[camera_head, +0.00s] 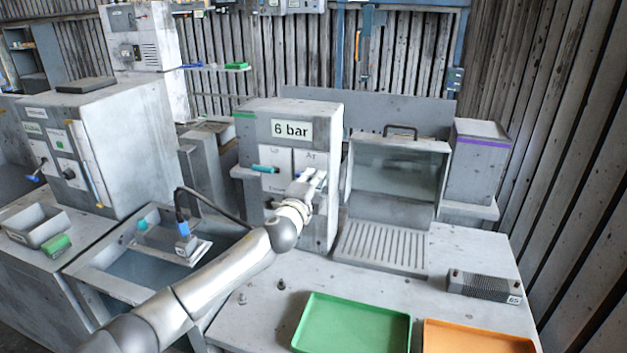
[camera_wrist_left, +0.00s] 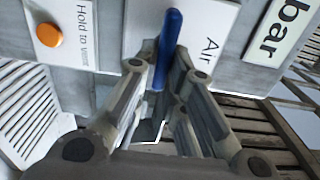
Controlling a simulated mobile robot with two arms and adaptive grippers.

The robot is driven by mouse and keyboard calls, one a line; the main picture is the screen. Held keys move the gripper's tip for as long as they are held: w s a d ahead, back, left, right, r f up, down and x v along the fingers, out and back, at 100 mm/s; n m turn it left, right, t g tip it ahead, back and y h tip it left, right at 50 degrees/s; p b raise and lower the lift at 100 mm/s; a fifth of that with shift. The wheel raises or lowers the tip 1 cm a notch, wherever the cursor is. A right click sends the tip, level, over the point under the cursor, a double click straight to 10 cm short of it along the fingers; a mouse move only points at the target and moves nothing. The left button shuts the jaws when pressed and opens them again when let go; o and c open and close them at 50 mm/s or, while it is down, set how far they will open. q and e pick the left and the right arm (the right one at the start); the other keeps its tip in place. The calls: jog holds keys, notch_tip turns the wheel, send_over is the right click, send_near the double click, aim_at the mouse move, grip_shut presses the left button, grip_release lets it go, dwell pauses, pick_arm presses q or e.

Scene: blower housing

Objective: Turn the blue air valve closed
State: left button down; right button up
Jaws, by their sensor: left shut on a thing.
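The blue air valve (camera_wrist_left: 172,22) shows in the left wrist view as a slim blue lever on a white plate lettered "Air" (camera_wrist_left: 208,47). It lies roughly along the lettering, and its lower part is between my fingers. My left gripper (camera_wrist_left: 165,78) is shut on this lever. In the head view, my left gripper (camera_head: 312,180) is at the right plate on the front of the grey "6 bar" cabinet (camera_head: 325,222) and hides most of the valve. My right gripper is in neither view.
A teal lever (camera_head: 265,169) sits on the cabinet's left plate. An orange button (camera_wrist_left: 48,35) is beside a "Hold to vent" label. A clear-fronted box (camera_head: 398,170) stands right of the cabinet. Green (camera_head: 352,318) and orange (camera_head: 470,338) trays lie in front.

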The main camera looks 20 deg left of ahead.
pick_arm(q)
jog(key=shift+d+f, duration=0.1)
jog(key=shift+f, duration=0.05)
jog(key=c, duration=1.5)
grip_release()
jog(key=shift+s, duration=0.1)
jog(key=s, duration=1.2)
jog(key=shift+a, duration=0.25)
